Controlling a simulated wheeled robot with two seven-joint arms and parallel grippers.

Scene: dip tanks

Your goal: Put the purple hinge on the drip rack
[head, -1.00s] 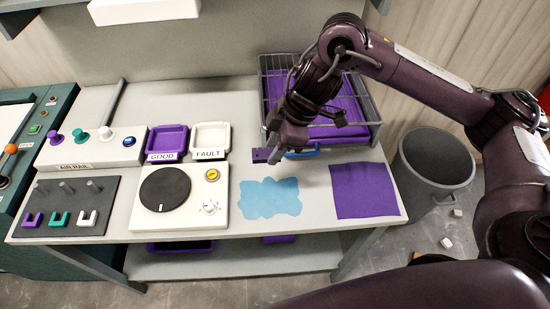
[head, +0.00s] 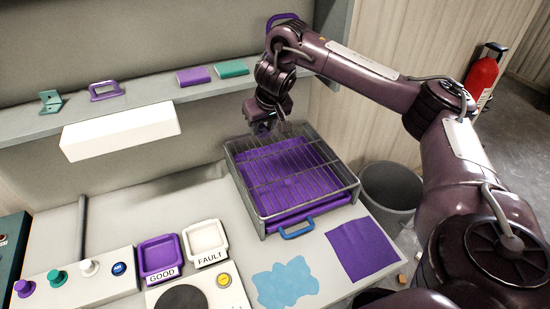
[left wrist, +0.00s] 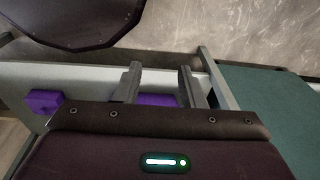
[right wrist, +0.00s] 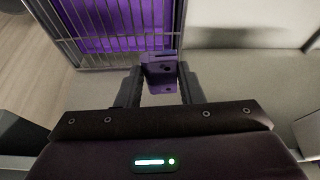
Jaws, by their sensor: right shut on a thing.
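The purple hinge (right wrist: 160,72), a small plate with dark holes, is between the fingers of my right gripper (right wrist: 160,88), which is shut on it. In the head view my right gripper (head: 265,125) is up at the back left corner of the drip rack. The drip rack (head: 346,178) is a grey wire grid over a purple tray with a blue handle. In the right wrist view the rack's wire edge (right wrist: 125,62) is just beyond and left of the hinge. My left gripper (left wrist: 158,85) is open and empty, away from the bench top.
A shelf (head: 140,98) above holds a teal bracket, a purple handle and small blocks. A white box (head: 120,132) hangs below it. GOOD (head: 158,255) and FAULT (head: 205,238) trays, a blue patch (head: 285,287) and a purple cloth (head: 360,248) lie in front. A grey bin (head: 390,190) stands right.

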